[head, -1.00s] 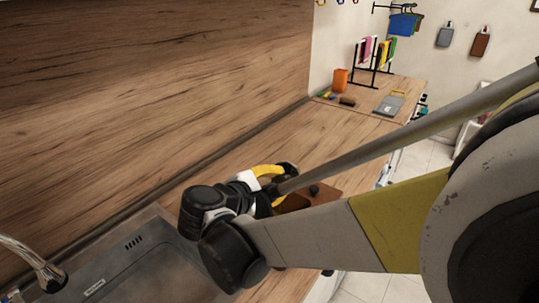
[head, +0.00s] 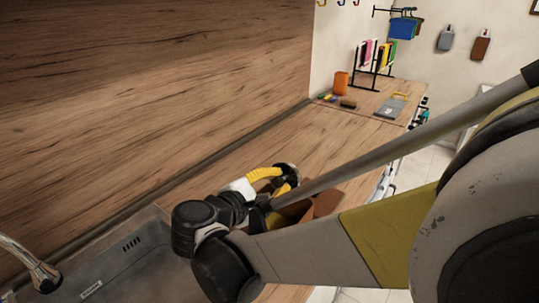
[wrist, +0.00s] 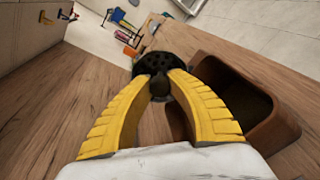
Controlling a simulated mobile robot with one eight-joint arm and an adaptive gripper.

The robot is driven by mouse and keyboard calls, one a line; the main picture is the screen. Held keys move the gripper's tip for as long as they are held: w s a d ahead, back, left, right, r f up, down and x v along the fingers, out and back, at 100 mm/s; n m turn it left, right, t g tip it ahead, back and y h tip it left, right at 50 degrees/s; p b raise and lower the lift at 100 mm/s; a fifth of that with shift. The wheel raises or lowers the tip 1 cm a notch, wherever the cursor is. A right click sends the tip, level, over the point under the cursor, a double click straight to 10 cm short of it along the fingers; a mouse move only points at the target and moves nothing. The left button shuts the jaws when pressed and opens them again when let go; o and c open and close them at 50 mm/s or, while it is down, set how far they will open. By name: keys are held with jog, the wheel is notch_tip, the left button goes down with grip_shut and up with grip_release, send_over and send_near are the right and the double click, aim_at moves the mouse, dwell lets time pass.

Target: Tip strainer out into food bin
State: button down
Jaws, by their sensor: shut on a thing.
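My gripper (wrist: 158,88) has two yellow fingers closed on the black strainer (wrist: 155,62), a round dark piece with holes, which faces the wrist camera. In the head view my gripper (head: 281,180) reaches to the right over the counter, and the dark strainer (head: 288,169) shows at its fingertips. The food bin (wrist: 284,132) is a brown open box with a dark inside, just right of the strainer and fingers in the wrist view. In the head view the bin (head: 328,203) is partly hidden behind my arm. I cannot tell what the strainer holds.
A steel sink (head: 125,265) with a tap (head: 40,272) lies at the left. Bare wooden counter (head: 320,140) runs beyond my gripper. At the far end are an orange cup (head: 341,82), a rack (head: 374,65) with coloured boards and a grey scale (head: 390,106). A wooden splashback (head: 150,100) borders the counter.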

jog(key=shift+s+a+f+t+b, duration=0.1)
jog(key=shift+s+a+t+b, duration=0.2)
jog(key=shift+b, duration=0.4)
jog(key=shift+s+a+f+t+h+b, duration=0.15)
jog(key=shift+t+h+b, duration=0.4)
jog(key=shift+b, duration=0.6)
